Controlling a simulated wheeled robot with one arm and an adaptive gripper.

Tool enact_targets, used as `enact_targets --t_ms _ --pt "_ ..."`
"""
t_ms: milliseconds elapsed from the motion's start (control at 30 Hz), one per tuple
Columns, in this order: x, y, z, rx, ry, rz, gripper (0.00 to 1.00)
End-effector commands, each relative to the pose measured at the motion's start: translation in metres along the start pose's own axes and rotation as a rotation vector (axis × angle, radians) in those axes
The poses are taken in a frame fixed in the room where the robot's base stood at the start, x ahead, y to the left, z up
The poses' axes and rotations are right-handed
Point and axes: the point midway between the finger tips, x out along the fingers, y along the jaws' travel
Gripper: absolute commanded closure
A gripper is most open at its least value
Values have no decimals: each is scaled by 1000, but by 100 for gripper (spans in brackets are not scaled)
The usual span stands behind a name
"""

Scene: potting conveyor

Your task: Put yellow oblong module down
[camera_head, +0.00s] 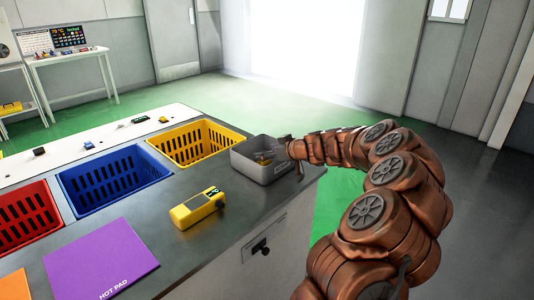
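My gripper (283,151) is at the right end of the grey metal counter, at the right rim of a grey open box (262,173). It is small and partly hidden by my own copper-coloured arm, so its fingers do not show clearly. Small items with some yellow (264,158) show inside the box, close to the gripper. I cannot tell whether one of them is the yellow oblong module or whether the gripper holds it. A larger yellow handheld device (197,208) with a dark screen lies on the counter, apart from the gripper.
Yellow (195,142), blue (112,180) and red (25,215) slotted bins stand along the counter. A purple hot pad (101,262) lies at the front left. A white conveyor strip (80,146) behind carries several small modules. Bare counter surrounds the yellow device.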

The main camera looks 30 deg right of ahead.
Motion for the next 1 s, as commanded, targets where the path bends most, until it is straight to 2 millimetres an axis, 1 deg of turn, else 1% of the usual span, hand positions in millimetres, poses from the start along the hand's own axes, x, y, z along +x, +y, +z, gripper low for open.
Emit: enact_targets --t_ms 333,600,667,1000 --pt "-1 0 -2 1 0 0 22" --pt "-8 0 -16 2 -1 -2 22" --pt "-17 1 -11 1 2 2 22" --pt "-78 1 -11 -1 3 2 22"
